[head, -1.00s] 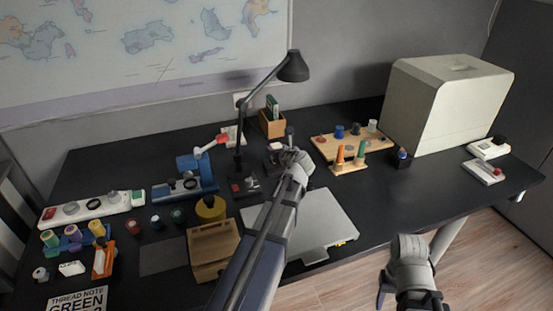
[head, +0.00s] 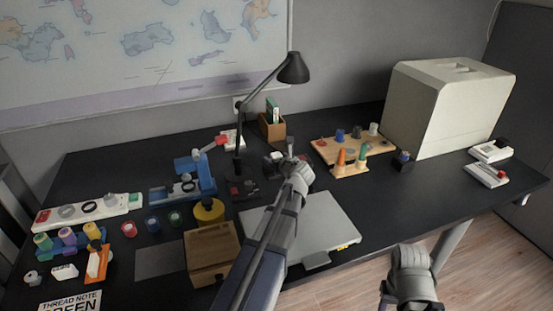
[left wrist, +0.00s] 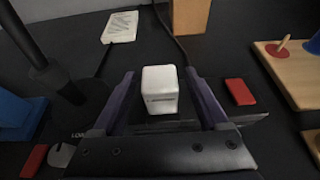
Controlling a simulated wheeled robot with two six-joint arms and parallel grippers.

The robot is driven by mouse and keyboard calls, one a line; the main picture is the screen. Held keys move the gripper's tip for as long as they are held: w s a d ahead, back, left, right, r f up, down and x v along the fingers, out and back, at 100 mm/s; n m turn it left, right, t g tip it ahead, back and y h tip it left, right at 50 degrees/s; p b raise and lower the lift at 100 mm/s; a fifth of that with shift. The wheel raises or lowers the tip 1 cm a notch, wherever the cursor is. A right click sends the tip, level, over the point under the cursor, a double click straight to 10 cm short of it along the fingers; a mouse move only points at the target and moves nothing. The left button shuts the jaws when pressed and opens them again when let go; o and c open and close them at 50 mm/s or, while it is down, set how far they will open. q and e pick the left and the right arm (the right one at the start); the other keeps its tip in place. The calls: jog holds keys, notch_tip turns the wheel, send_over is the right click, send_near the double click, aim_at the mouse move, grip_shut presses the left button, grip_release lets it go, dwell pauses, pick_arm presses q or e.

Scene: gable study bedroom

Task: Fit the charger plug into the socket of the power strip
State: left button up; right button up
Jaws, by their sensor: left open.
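The white charger plug (left wrist: 160,88) is a small block between the two fingers of my left gripper (left wrist: 160,98) in the left wrist view. The fingers are open, with a gap visible on each side of it. In the head view my left gripper (head: 289,152) is over the desk behind the grey laptop-like slab, and partly hides the plug. The white power strip (head: 72,213) lies at the far left, with round sockets, a red switch and a green part. My right gripper (head: 384,293) is low at the bottom right, clear of the desk; its jaws are unclear.
A black lamp (head: 240,150) stands just left of my left gripper. A wooden peg board (head: 335,150) lies to the right. A blue device (head: 190,182), a yellow round thing (head: 208,211) and a wooden box (head: 212,252) stand between the gripper and the strip.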

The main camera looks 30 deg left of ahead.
pick_arm(q)
jog(key=shift+r, duration=0.1)
jog(key=shift+s+d+r+p, duration=0.1)
jog(key=shift+r+p, duration=0.15)
jog(key=shift+p, duration=0.1)
jog(key=p+v, duration=0.4)
jog(key=v, duration=0.7)
jog(key=shift+d, duration=0.3)
jog(key=shift+s+r, duration=0.15)
